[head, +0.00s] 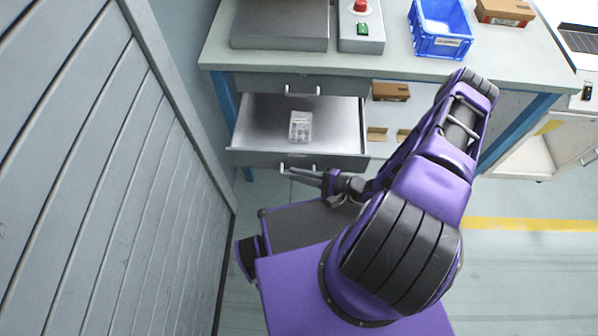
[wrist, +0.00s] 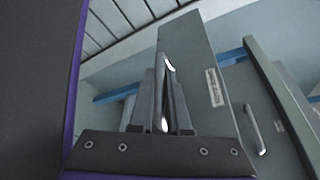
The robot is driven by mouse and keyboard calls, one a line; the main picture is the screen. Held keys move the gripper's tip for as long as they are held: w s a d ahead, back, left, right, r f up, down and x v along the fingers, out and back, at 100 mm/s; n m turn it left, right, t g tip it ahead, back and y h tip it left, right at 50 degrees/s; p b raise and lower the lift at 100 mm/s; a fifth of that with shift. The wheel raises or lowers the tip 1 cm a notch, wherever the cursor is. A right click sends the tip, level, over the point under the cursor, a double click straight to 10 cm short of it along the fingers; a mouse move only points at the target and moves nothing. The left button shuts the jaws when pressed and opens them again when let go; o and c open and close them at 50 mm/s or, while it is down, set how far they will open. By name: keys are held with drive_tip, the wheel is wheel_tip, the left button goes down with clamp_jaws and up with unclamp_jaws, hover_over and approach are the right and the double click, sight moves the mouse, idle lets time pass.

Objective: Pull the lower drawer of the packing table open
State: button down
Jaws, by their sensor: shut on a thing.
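The lower drawer (head: 262,122) of the packing table (head: 405,62) stands pulled out, its metal inside showing from above. A small clear packet with a pale label (head: 300,126) lies in it. My gripper (head: 290,172) is at the handle (head: 312,170) on the drawer's front. In the wrist view the two fingers (wrist: 165,112) are shut on the same handle (wrist: 169,66), one on each side. The grey drawer front (wrist: 200,60) with a pale label lies just behind them.
The upper drawer (head: 262,83) is shut, its handle (wrist: 255,130) apart from my fingers. A slatted grey wall (head: 90,150) stands close on the left. A blue crate (head: 440,28) and a scale-like plate (head: 280,22) are on the tabletop. Open floor lies at the right.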

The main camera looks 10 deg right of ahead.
drive_tip(key=shift+d, duration=0.1)
drive_tip(key=c, duration=0.9)
unclamp_jaws()
drive_tip(key=v, duration=1.7)
drive_tip(key=shift+s+d, duration=0.15)
